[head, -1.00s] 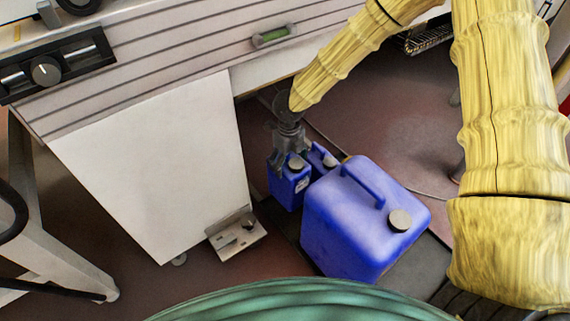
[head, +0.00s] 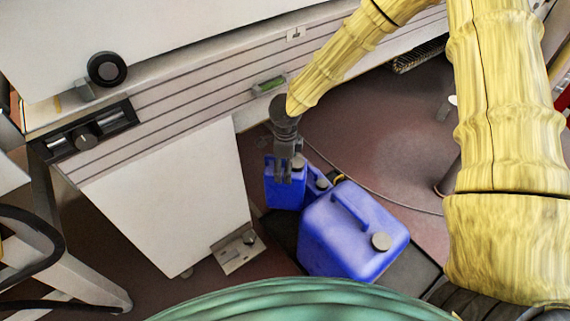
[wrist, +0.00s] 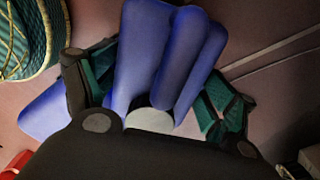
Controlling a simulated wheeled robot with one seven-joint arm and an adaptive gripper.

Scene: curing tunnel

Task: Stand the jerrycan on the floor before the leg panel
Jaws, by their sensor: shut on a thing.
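A small blue jerrycan (head: 272,190) with a grey cap hangs in my gripper (head: 288,172), which is shut on its top. In the wrist view the blue can (wrist: 140,55) fills the middle between the teal fingers, its grey cap close to the camera. In the head view it is right of the white leg panel (head: 170,200), apart from it. A second small blue can (head: 315,190) is just right of the held one, partly hidden. Whether the held can touches the floor or its neighbour I cannot tell.
A large blue jerrycan (head: 345,240) stands on a dark mat (head: 413,267) close to the small cans. A metal foot bracket (head: 238,250) sits at the panel's lower right corner. A cable crosses the reddish floor (head: 390,150). Some floor shows below the panel.

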